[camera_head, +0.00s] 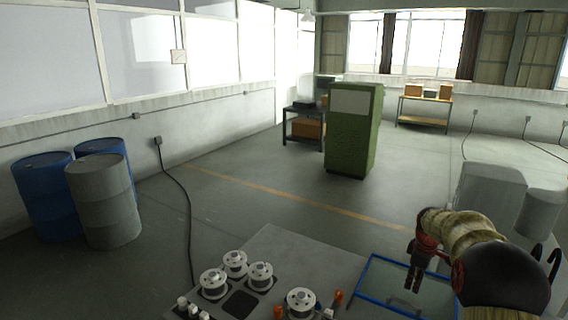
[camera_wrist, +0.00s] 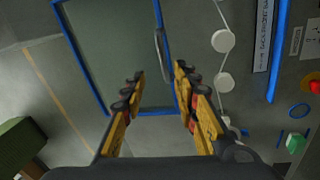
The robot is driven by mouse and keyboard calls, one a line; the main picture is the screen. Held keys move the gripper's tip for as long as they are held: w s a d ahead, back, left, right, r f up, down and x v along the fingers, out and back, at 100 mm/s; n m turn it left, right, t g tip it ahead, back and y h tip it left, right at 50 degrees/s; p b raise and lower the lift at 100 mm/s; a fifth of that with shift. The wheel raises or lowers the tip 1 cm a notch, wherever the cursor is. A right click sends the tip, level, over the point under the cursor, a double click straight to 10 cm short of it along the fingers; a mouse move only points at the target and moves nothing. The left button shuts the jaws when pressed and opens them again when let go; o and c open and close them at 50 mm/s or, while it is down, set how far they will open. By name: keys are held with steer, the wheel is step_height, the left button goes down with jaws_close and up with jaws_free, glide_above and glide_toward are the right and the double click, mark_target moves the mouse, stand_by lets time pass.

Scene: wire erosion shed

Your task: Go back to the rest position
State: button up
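My gripper (camera_head: 414,280) hangs at the lower right of the head view, on my bent arm, in front of or above a blue-framed panel (camera_head: 372,297). In the wrist view my gripper (camera_wrist: 160,78) has its two yellow-and-black fingers apart, with nothing between them. Beyond the fingertips is a blue-framed glassy panel (camera_wrist: 110,45) with a dark handle (camera_wrist: 161,52). The gap between the fingertips and the panel cannot be told.
A grey worktop (camera_head: 300,256) with several wire spools (camera_head: 213,284) lies at the front. White rollers (camera_wrist: 222,41), a red button (camera_wrist: 314,86) and a green button (camera_wrist: 295,143) show at the wrist view's right. A green cabinet (camera_head: 352,135) and drums (camera_head: 103,200) stand beyond open floor.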

steer(key=s+a+r+m+t+b, duration=0.1)
steer(key=s+a+m+b, duration=0.2)
steer(key=s+a, duration=0.6)
steer(key=s+a+r+m+t+b, duration=0.1)
steer(key=s+a+b, duration=0.4)
steer(key=s+a, duration=0.5)
steer(key=s+a+r+m+t+y+b, duration=0.1)
steer(key=s+a+r+m+b, duration=0.2)
steer(key=s+a, duration=0.6)
steer(key=s+m, duration=0.2)
steer(key=s, duration=0.9)
steer(key=shift+a+r+t+b, duration=0.2)
steer(key=shift+a+t+b, duration=0.05)
steer(key=shift+t+b, duration=0.15)
steer(key=shift+s, duration=0.1)
